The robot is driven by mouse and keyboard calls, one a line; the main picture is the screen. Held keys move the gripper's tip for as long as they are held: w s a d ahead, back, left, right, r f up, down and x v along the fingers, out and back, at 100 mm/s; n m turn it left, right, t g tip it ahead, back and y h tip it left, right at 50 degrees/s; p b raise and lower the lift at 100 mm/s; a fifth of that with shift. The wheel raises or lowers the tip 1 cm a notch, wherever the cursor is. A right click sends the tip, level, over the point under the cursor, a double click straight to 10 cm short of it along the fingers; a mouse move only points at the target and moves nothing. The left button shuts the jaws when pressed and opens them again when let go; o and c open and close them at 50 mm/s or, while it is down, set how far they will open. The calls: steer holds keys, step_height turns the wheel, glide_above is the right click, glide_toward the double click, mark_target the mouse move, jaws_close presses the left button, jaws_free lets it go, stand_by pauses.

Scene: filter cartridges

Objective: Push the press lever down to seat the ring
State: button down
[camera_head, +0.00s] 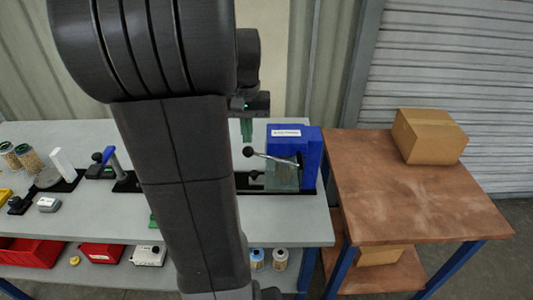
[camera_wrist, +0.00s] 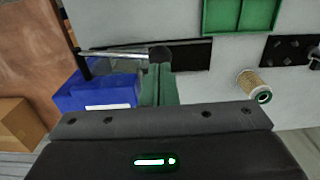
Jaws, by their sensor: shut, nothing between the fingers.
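The blue press (camera_head: 306,150) stands at the right end of the grey bench, with a white label on top. Its metal lever (camera_head: 275,158) sticks out to the left and ends in a black knob (camera_head: 248,152). In the wrist view, the press (camera_wrist: 95,95) is at the left, and the lever (camera_wrist: 118,51) runs right to the knob (camera_wrist: 162,54). My gripper (camera_head: 247,138) is shut and empty, its green fingers pointing down just above the knob. In the wrist view the fingers (camera_wrist: 158,80) reach toward the knob; contact cannot be told. I cannot make out the ring.
A filter cartridge (camera_wrist: 252,85) and a green tray (camera_wrist: 240,14) show in the wrist view. A blue-handled tool (camera_head: 112,160) stands further left on the bench. A brown table (camera_head: 410,200) with a cardboard box (camera_head: 428,137) stands to the right. My arm hides the bench's middle.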

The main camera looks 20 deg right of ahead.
mark_target(248, 147)
steer(key=shift+f, duration=0.2)
steer(key=shift+f+b, duration=1.7)
steer(key=shift+f, duration=1.25)
steer(key=shift+w+a+f+b, duration=0.1)
steer(key=shift+a+f+b, duration=0.1)
steer(key=shift+f+b, duration=0.4)
steer(key=shift+a+f+b, duration=0.2)
steer(key=shift+f+b, duration=0.05)
steer(key=shift+f, duration=0.65)
step_height(248, 147, up, 11)
steer(key=p, duration=0.9)
steer(key=shift+r+p, duration=0.2)
steer(key=shift+p, duration=0.2)
